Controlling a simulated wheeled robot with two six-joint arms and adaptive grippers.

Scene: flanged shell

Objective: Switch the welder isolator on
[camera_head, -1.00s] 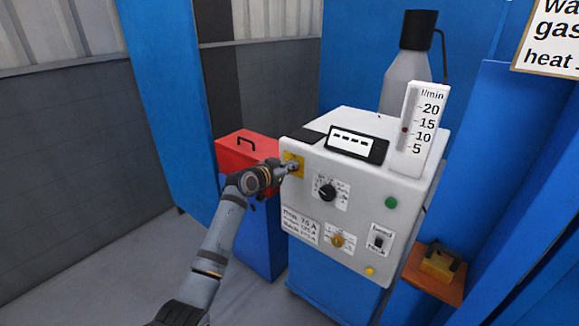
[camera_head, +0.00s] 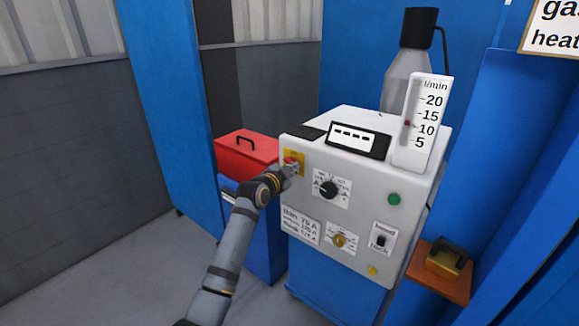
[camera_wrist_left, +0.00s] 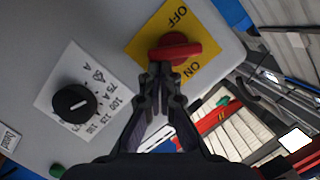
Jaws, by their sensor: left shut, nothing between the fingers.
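The welder isolator is a red rotary handle (camera_wrist_left: 175,49) on a yellow plate (camera_wrist_left: 206,22) marked OFF and ON in the left wrist view. The handle lies crosswise between the two words. In the head view the red handle (camera_head: 291,160) and yellow plate (camera_head: 301,158) sit at the upper left of the white welder front (camera_head: 350,250). My left gripper (camera_head: 291,170) is shut and empty. Its fingertips (camera_wrist_left: 160,70) are at the handle's edge and overlap its left end in the wrist view; I cannot tell whether they touch. My right gripper is not in view.
A black current dial (camera_head: 328,190) is right of the isolator, with a green button (camera_head: 394,199) and a toggle switch (camera_head: 381,240) further right. A red toolbox (camera_head: 245,155) stands close left. A flow meter (camera_head: 420,125) stands on top.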

